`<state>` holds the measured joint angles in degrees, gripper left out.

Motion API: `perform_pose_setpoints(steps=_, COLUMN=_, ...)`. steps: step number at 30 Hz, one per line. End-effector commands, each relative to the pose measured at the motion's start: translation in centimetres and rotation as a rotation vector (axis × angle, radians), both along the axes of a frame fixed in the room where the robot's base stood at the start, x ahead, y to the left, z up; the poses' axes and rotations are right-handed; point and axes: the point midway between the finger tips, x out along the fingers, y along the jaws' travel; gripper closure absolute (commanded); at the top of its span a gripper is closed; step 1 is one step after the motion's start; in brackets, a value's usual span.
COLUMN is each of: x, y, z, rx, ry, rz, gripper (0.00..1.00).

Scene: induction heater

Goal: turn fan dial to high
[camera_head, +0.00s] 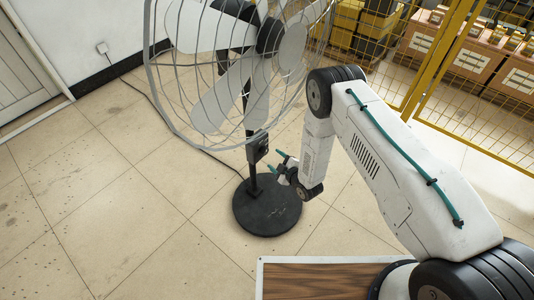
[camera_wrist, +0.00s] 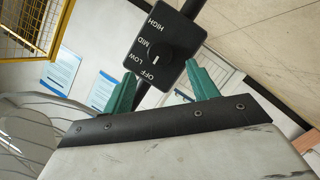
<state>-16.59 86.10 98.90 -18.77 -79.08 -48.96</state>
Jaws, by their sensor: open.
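The fan (camera_head: 222,95) stands on the floor, with a black control box (camera_head: 257,147) on its pole. In the wrist view, the box's face (camera_wrist: 178,32) carries the labels HIGH, MID, LOW and OFF. The round black fan dial (camera_wrist: 160,52) sits in the middle of the face. Its small white mark is on the lower side, seemingly toward OFF. My gripper (camera_wrist: 160,73) has its two green fingers apart, one on each side below the dial, with nothing between them. In the head view my gripper (camera_head: 281,161) is just right of the box; contact cannot be told.
The fan's round base (camera_head: 267,207) rests on tiled floor. Its wire cage is above and left of my gripper. A cable (camera_head: 195,148) runs to the wall socket (camera_head: 102,48). A yellow mesh fence (camera_head: 450,60) and boxes stand at the back right. Floor at left is clear.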

Motion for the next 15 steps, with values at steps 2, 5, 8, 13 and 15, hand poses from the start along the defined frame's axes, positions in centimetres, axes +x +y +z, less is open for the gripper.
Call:
perform_pose_setpoints(steps=2, x=0.7, y=0.6, z=-0.2, rx=0.000, ry=-0.005, rz=0.003, gripper=0.41)
perform_pose_setpoints(steps=5, x=2.1, y=1.5, z=-0.6, rx=0.000, ry=-0.005, rz=0.002, gripper=0.41)
perform_pose_setpoints(steps=8, x=3.3, y=2.5, z=-1.1, rx=0.000, ry=-0.004, rz=0.002, gripper=0.41)
perform_pose_setpoints(steps=13, x=5.0, y=3.6, z=-1.7, rx=0.001, ry=-0.001, rz=0.000, gripper=0.41)
perform_pose_setpoints(steps=15, x=5.4, y=3.9, z=-1.8, rx=0.000, ry=0.000, rz=0.000, gripper=0.41)
